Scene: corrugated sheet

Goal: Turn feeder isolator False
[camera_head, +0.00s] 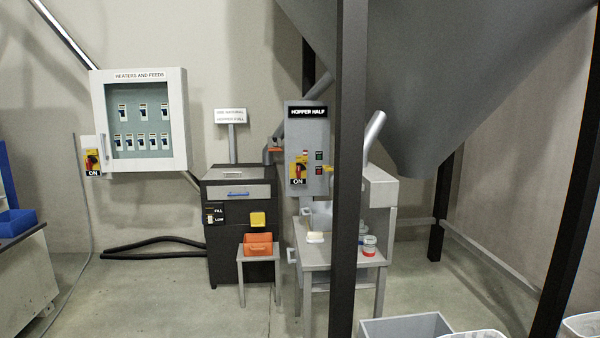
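Two red-and-yellow rotary isolators show in the head view, and I cannot tell from the labels which is the feeder isolator. One isolator (91,160) is on the left side of the wall cabinet marked "HEATERS AND FEEDS" (178,120), above a black "ON" label. The other isolator (299,168) is on the grey "HOPPER HALF" panel (317,135), also with an "ON" label below it. The exact angle of each handle is too small to read. Neither of my grippers is in view.
An orange bin (258,244) sits on a small stand. A grey table (318,258) holds jars (369,246). A dark post (347,170) stands in front. Open floor (160,300) lies at front left.

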